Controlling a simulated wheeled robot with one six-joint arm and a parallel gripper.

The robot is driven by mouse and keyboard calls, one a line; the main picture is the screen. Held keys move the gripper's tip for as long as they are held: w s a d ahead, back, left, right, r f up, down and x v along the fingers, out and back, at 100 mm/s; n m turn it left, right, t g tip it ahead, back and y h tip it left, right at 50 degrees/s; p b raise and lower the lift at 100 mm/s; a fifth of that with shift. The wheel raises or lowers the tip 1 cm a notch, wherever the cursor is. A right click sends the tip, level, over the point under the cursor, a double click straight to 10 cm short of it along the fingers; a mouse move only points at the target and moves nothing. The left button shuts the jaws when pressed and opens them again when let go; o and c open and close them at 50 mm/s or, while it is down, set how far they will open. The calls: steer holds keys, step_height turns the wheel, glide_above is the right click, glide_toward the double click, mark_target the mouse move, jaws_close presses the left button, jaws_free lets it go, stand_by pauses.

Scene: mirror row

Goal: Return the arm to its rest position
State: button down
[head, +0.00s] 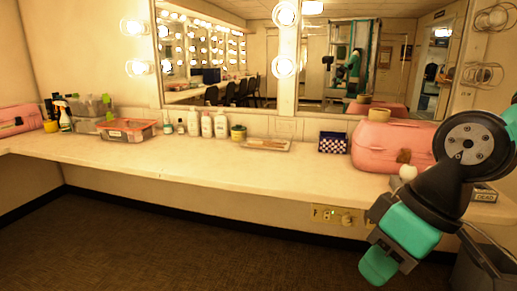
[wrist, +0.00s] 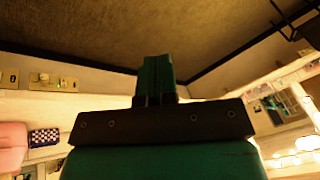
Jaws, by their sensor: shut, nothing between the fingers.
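My gripper (head: 378,266) hangs at the right of the head view, in front of the counter's front edge and below the level of its top. Its teal fingers are together with nothing between them. In the wrist view the shut fingers (wrist: 156,78) point towards the carpet and wall base, and that picture is turned upside down. My arm reaches in from the right edge and hides part of the pink case (head: 385,140) and the counter's right end.
The long white counter (head: 200,165) bears bottles (head: 207,125), a clear box with a red lid (head: 127,130), a tray (head: 262,144) and a checkered box (head: 332,142). A dark bin (head: 482,268) stands at lower right. The carpet (head: 180,240) at left is clear.

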steer(key=s+m, duration=0.1)
steer(key=s, duration=0.6)
step_height(320, 180, up, 12)
steer(key=p, duration=1.2)
steer(key=shift+w+a+f+g, duration=0.15)
steer(key=shift+w+a+g, duration=0.05)
steer(key=shift+w+g, duration=0.25)
steer(key=c, duration=1.8)
jaws_free()
steer(key=shift+c, duration=0.2)
